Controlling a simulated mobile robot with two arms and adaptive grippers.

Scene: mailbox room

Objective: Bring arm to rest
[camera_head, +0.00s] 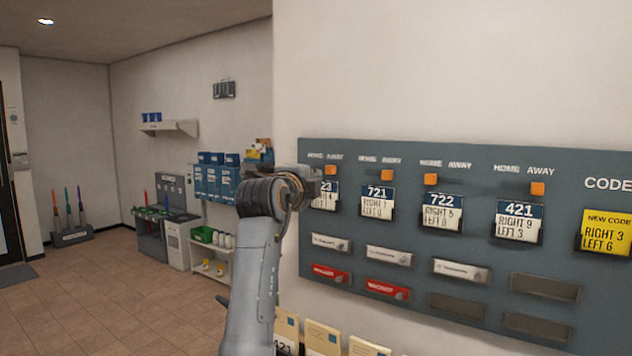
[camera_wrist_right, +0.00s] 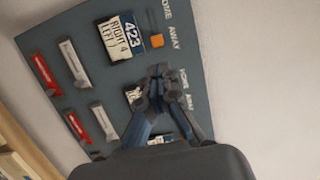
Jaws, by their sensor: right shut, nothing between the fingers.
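My right arm (camera_head: 256,265) rises from the bottom middle of the head view, its wrist in front of the left end of a grey wall panel (camera_head: 420,296). The gripper fingers are hidden behind the wrist there. In the right wrist view my right gripper (camera_wrist_right: 162,76) is shut and empty, with its fingertips over the panel (camera_wrist_right: 75,22) near a partly hidden card. The 423 card (camera_wrist_right: 125,38) is beside it, apart from the fingers. My left gripper is not in view.
The panel carries number cards such as 721 (camera_head: 377,192), orange sliders (camera_head: 387,175), white label strips and red tags (camera_head: 387,288). A yellow code card (camera_head: 607,232) is at the right. Trays with papers (camera_head: 322,338) stand below. Open tiled floor (camera_head: 130,290) lies at left.

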